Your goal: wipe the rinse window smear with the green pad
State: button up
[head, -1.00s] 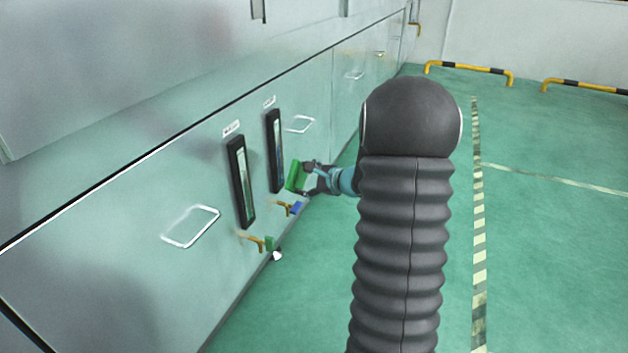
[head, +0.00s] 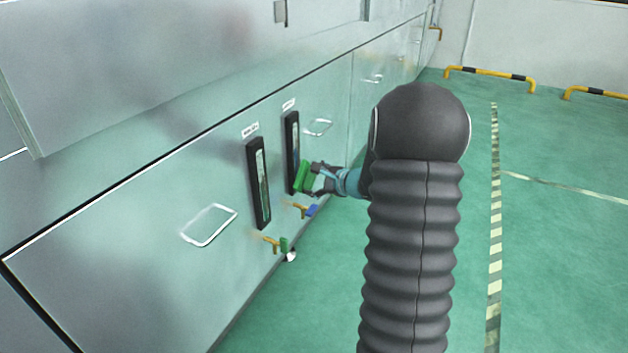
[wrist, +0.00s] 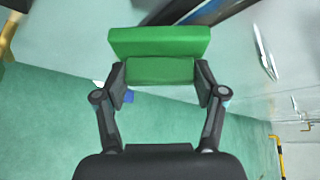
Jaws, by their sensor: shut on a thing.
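My gripper (head: 318,178) is shut on the green pad (head: 302,177). In the wrist view my gripper's fingers (wrist: 160,80) clasp the pad's rear block, and its wide green face (wrist: 160,42) points away from me. Two tall, dark-framed windows are set in the grey cabinet wall: a nearer one (head: 259,183) and a farther one (head: 292,140). The pad is at the lower part of the farther window; I cannot tell whether it touches. The labels above are too small to read, and I cannot make out a smear. The dark frame also shows beyond the pad in the wrist view (wrist: 205,10).
Below the windows, small brass valves carry a blue handle (head: 312,211) and a green handle (head: 284,244). Wire handles (head: 210,226) stick out from the wall. The green floor (head: 545,230) to the right is open, with yellow-black barriers (head: 490,77) at the back.

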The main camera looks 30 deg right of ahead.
aim_at(305, 170)
jog(key=shift+w+a+b, duration=0.45)
jog(key=shift+w+a, duration=0.1)
jog(key=shift+w, duration=0.2)
dwell(0.4)
jog(key=shift+w+d, duration=0.1)
jog(key=shift+w+d, duration=0.55)
jog(key=shift+d, duration=0.25)
jog(key=shift+w+d, duration=0.5)
jog(key=shift+d, duration=0.25)
jog(key=shift+s+a+r, duration=0.2)
jog(key=shift+a+r, duration=0.25)
jog(key=shift+r, duration=0.1)
jog(key=shift+s+a+r, duration=0.2)
jog(key=shift+a+r, duration=0.2)
jog(key=shift+r, duration=0.15)
jog(key=shift+s+a+r+b, duration=0.15)
jog(key=shift+s+a+b, duration=0.4)
jog(key=shift+a, duration=0.45)
jog(key=shift+s+r+p, duration=0.1)
jog(key=shift+r+p, duration=0.75)
jog(key=shift+r, duration=0.5)
jog(key=shift+w+d+f, duration=0.1)
jog(key=shift+w+d, duration=0.45)
jog(key=shift+d, duration=0.35)
jog(key=shift+w+d, duration=0.55)
jog(key=shift+d, duration=0.35)
